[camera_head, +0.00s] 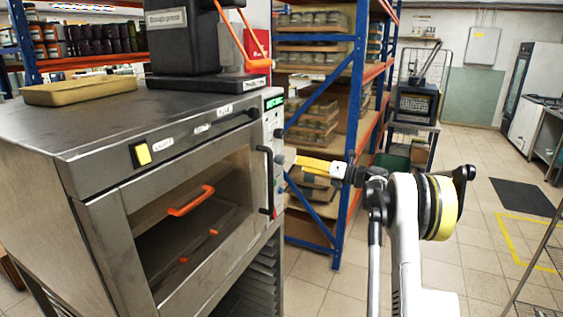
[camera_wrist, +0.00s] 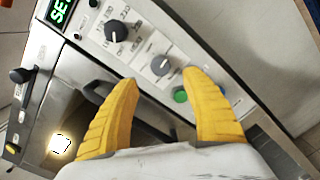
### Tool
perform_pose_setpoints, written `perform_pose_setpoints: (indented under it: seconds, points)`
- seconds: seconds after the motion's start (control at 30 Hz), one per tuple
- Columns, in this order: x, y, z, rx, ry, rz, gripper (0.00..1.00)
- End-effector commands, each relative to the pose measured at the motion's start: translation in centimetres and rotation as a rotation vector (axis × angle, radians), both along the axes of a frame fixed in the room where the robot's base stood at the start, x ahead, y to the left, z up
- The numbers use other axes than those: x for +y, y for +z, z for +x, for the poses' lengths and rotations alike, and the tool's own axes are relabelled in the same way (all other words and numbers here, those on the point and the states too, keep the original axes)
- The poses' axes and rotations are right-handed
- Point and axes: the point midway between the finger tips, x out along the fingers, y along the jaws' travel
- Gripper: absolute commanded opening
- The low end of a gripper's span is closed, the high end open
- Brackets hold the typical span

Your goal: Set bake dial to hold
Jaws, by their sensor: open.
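The steel oven (camera_head: 100,125) fills the left of the head view, with its control panel (camera_head: 269,150) on the right edge of its front. In the wrist view a larger dark dial (camera_wrist: 115,31) with marks around it sits below a green-lit display (camera_wrist: 60,12). A smaller grey dial (camera_wrist: 160,65) and a green button (camera_wrist: 180,96) sit further along the panel. Dial labels are too small to read, so I cannot tell which is the bake dial. My gripper (camera_wrist: 160,76) is open and empty, its yellow fingers either side of the smaller dial in the picture; contact cannot be told.
The oven door has a dark upright handle (camera_head: 266,180) close to my gripper (camera_head: 318,166). A black machine with an orange lever (camera_head: 238,45) and a tan tray (camera_head: 82,91) stand on the oven. A blue-and-orange rack (camera_head: 345,120) stands behind.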

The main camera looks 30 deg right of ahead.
Motion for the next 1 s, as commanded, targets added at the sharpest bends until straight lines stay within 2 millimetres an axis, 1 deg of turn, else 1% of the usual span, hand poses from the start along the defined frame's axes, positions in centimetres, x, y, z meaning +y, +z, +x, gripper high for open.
perform_pose_setpoints:
  seconds: [0.03, 0.2, 0.4, 0.57, 0.83, 0.87, 0.9, 0.97, 1.0]
  points:
    - [0.7, -0.3, 0.8, 0.000, 0.002, -0.001, 0.56]
    - [2.8, -0.3, 3.7, 0.000, 0.003, -0.002, 0.56]
    - [4.5, -0.2, 6.2, 0.000, 0.001, -0.004, 0.56]
    - [5.1, -0.1, 7.1, 0.000, 0.001, -0.004, 0.56]
    - [5.2, 0.0, 7.2, -0.001, 0.001, -0.005, 0.56]
    - [5.2, 0.0, 7.2, -0.001, 0.001, -0.005, 0.48]
    - [5.2, 0.0, 7.2, -0.001, 0.001, -0.005, 0.36]
    - [5.2, 0.0, 7.2, -0.001, 0.001, -0.005, 0.17]
    - [5.2, 0.0, 7.2, -0.001, 0.001, -0.005, 0.05]
